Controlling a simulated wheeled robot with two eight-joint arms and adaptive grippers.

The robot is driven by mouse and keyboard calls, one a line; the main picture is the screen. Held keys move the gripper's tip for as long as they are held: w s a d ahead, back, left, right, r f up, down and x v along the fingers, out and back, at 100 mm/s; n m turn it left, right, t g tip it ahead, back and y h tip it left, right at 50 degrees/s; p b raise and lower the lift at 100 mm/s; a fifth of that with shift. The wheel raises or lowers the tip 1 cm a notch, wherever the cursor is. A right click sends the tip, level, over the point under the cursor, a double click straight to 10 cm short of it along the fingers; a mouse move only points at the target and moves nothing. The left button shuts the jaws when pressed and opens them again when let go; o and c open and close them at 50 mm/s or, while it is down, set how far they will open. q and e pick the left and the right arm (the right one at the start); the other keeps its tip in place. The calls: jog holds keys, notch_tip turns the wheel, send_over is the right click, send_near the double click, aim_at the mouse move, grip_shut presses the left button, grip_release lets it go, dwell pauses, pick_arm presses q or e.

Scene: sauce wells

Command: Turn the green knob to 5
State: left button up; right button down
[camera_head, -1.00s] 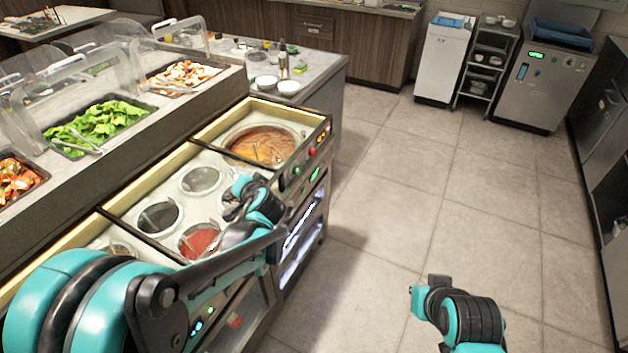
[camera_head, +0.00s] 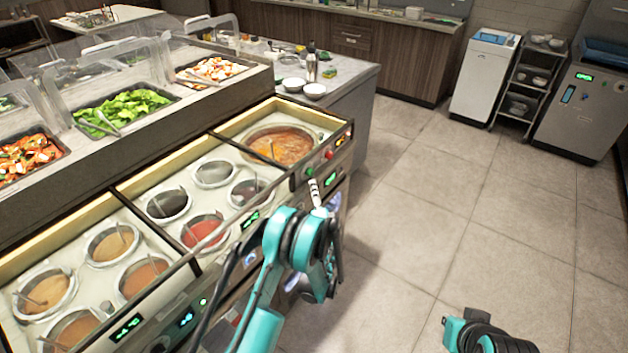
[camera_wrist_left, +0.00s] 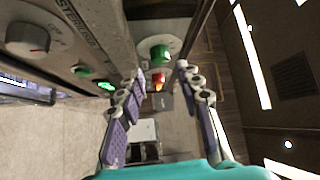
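The green knob (camera_wrist_left: 160,55) sits on a pale round dial in the left wrist view, between and just beyond my left fingertips. Its dial marks and setting are too small to read. In the head view the green knob (camera_head: 309,172) is on the counter's front panel, beside the fingertips. My left gripper (camera_wrist_left: 160,72) is open and empty, one finger on each side of the knob's line; I see no contact. In the head view the left gripper (camera_head: 317,190) reaches up to the panel from below. My right arm shows only partly at the bottom right; its fingers are not visible.
A red knob (camera_head: 329,154) is on the same panel, just beyond the green one. A grey knob (camera_wrist_left: 27,37) is at the wrist view's left. Several sauce wells, including red sauce (camera_head: 203,232), fill the counter. The floor (camera_head: 420,220) to the right is clear.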

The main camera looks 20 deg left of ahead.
aim_at(311, 175)
pick_arm(q)
jog(key=b+x, duration=0.1)
jog(key=x, duration=0.5)
jog(key=shift+w+a+b, duration=0.15)
jog(key=shift+w+b, duration=0.1)
jog(key=shift+b, duration=0.05)
jog(key=shift+c, duration=0.3)
jog(key=shift+r, duration=0.1)
grip_shut()
